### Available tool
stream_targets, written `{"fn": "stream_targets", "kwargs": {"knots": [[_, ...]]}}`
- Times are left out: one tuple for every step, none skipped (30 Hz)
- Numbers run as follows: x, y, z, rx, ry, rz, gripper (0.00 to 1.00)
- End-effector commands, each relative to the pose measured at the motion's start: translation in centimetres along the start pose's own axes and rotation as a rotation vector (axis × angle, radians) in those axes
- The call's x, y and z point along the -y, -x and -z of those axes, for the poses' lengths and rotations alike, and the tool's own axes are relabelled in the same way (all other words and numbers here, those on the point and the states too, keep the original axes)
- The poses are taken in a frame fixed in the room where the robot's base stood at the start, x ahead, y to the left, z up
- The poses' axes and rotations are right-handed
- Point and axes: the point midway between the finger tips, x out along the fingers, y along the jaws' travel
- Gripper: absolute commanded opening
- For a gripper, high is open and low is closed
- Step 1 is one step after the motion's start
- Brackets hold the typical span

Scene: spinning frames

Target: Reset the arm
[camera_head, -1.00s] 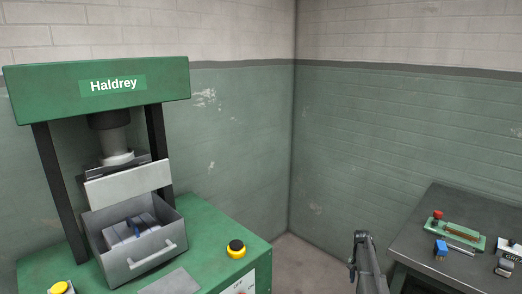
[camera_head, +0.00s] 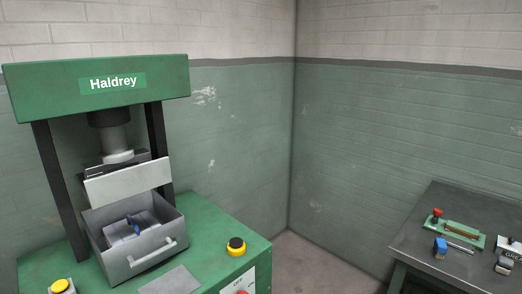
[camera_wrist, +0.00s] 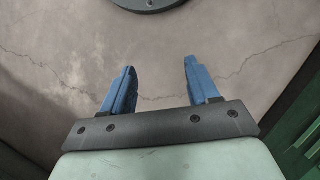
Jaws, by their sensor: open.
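My gripper (camera_wrist: 160,82) shows in the wrist view with its two blue fingers apart and nothing between them. It points at the bare, cracked concrete floor (camera_wrist: 190,45). My gripper and arm do not show in the head view now.
A green press (camera_head: 95,85) labelled Haldrey stands at left, with a grey drawer (camera_head: 150,257) holding grey blocks and a blue piece. Yellow buttons (camera_head: 236,246) sit on its base. A dark table (camera_head: 420,232) at right holds a green fixture (camera_head: 462,234) and small items. Floor between is clear.

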Motion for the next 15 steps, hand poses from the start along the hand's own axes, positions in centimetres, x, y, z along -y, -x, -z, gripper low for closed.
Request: {"fn": "stream_targets", "kwargs": {"knots": [[0.2,-1.1,-2.9,0.019,0.022,-0.004,0.6],[0.4,-1.7,-4.1,0.028,0.035,-0.005,0.6],[0.5,-2.5,-5.7,0.04,0.052,-0.006,0.6],[0.6,-3.0,-6.9,0.049,0.065,-0.007,0.6],[0.7,-3.6,-8.1,0.058,0.077,-0.008,0.6],[0.7,-4.2,-9.6,0.07,0.093,-0.01,0.6],[0.8,-4.6,-10.7,0.078,0.104,-0.01,0.6],[0.8,-5.0,-11.6,0.084,0.115,-0.011,0.6],[0.8,-5.4,-12.9,0.094,0.127,-0.013,0.6],[0.8,-5.7,-13.7,0.1,0.136,-0.014,0.6],[0.8,-6.0,-14.4,0.106,0.145,-0.015,0.6],[0.8,-6.3,-15.3,0.113,0.155,-0.016,0.6],[0.8,-6.4,-15.9,0.118,0.161,-0.016,0.6],[0.8,-6.6,-16.3,0.121,0.166,-0.016,0.6],[0.7,-6.8,-16.9,0.126,0.171,-0.017,0.6]]}}
